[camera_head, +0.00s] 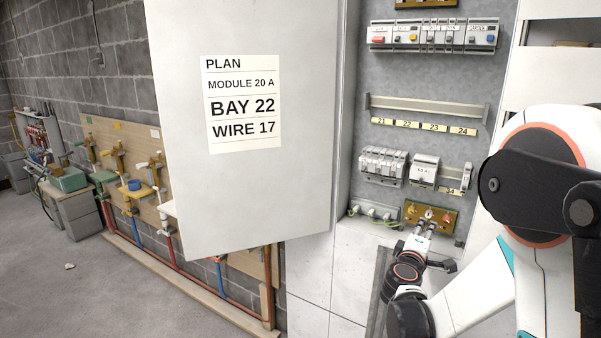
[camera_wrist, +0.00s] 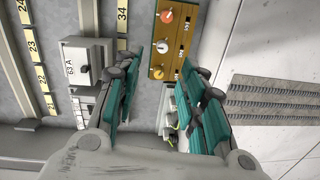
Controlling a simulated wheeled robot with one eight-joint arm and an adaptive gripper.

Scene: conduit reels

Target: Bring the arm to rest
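My gripper (camera_head: 428,238) is in front of the lower part of the grey electrical cabinet (camera_head: 384,85), close to a brown panel with coloured knobs (camera_head: 446,213). In the wrist view my gripper (camera_wrist: 160,72) has its two teal-padded fingers apart, with nothing held between them. The brown panel (camera_wrist: 166,72) shows beyond the fingertips there. I cannot tell whether a finger touches it. My arm (camera_head: 470,300) reaches in from the right, bent, and hides part of the cabinet's right side.
The open cabinet door (camera_head: 250,190) carries a plan label reading bay 22, wire 17. An empty numbered rail (camera_head: 425,108), a row of breakers (camera_head: 384,166) and a 63 A module (camera_wrist: 88,60) are close by. Open floor (camera_head: 60,285) lies left.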

